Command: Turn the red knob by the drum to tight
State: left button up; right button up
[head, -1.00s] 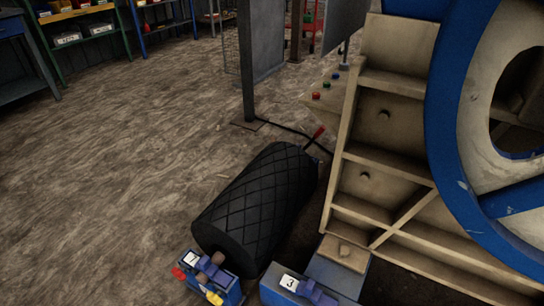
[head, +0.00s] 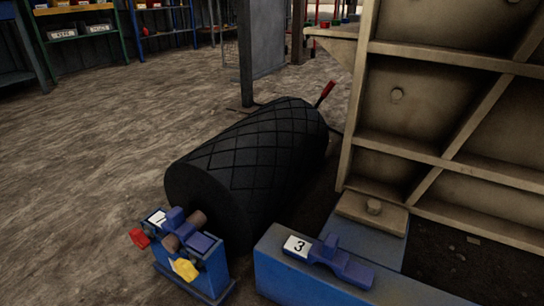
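The black drum (head: 255,155), with a diamond-grooved surface, lies on its side in the middle of the head view. At its near end stands a blue bearing block (head: 205,265) with a white label, partly in front of the drum's end face. A small red knob (head: 139,238) sticks out of the block's left side. A yellow knob (head: 184,269) is on its front side. I cannot tell how tight either knob is. A red-handled lever (head: 325,94) rises beyond the drum's far end. Neither of my grippers is in view.
A blue beam (head: 300,277) with a label "3" and a purple-blue clamp (head: 342,262) lies right of the block. The beige ribbed crusher frame (head: 400,100) fills the right side. Open floor (head: 80,180) lies to the left, with shelves (head: 80,30) at the back.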

aim_at(141, 238)
jog(key=k+j+z, duration=0.25)
jog(key=k+j, duration=0.25)
jog(key=j, duration=0.25)
jog(key=k+j+z, duration=0.25)
jog(key=k+j, duration=0.3)
jog(key=j, duration=0.15)
